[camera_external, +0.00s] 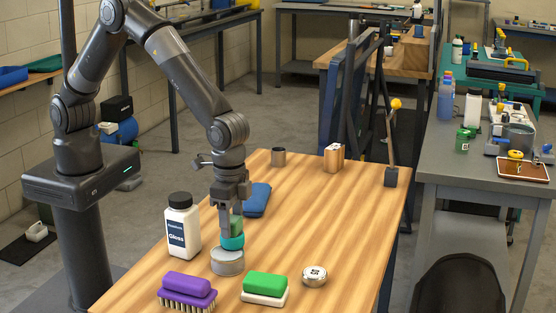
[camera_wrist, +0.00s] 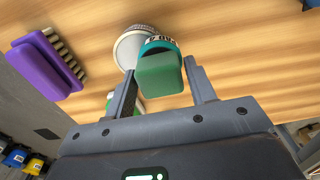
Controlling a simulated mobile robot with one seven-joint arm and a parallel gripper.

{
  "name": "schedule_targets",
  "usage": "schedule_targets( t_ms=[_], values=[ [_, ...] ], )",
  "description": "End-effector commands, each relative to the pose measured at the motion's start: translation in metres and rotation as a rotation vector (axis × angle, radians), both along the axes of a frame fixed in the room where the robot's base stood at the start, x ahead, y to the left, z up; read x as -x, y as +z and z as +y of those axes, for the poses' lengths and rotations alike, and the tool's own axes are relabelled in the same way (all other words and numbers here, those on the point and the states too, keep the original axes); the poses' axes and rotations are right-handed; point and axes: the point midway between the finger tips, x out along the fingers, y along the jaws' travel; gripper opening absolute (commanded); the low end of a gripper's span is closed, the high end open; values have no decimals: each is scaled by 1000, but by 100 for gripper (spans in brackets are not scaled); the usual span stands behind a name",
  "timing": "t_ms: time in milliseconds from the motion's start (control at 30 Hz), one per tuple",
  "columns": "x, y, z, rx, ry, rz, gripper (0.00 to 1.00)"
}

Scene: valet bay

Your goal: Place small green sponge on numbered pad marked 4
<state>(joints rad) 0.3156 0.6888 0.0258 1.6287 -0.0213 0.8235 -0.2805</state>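The small green sponge (camera_wrist: 160,76) is a block between the fingers of my gripper (camera_wrist: 159,68) in the wrist view. The fingertips lie close against its two sides. In the external view, my gripper (camera_external: 235,203) points down and the sponge (camera_external: 237,222) shows partly below it. Directly beneath the sponge is a round teal pad (camera_external: 232,242). Its rim label shows in the wrist view (camera_wrist: 164,41), seemingly with a 4. The sponge meets or nearly meets the pad. A grey round tin (camera_external: 227,265) is under or just in front of the pad; I cannot tell which.
A white bottle (camera_external: 182,225) stands left of my gripper. A blue cloth-like item (camera_external: 257,199) lies behind.

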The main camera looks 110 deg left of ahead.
Motion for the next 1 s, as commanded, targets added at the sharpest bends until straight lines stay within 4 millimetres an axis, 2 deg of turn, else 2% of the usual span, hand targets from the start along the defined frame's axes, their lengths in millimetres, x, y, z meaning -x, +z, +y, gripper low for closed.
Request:
schedule_targets(
  t_ms=[133,467,567,900,1000],
  values=[
    [0,0,0,0,0,0,63],
    [0,7,0,1,0,-2,63],
    [-1,21,0,1,0,-4,63],
    [-1,93,0,1,0,-4,63],
    [0,107,0,1,1,-2,63]
  ],
)
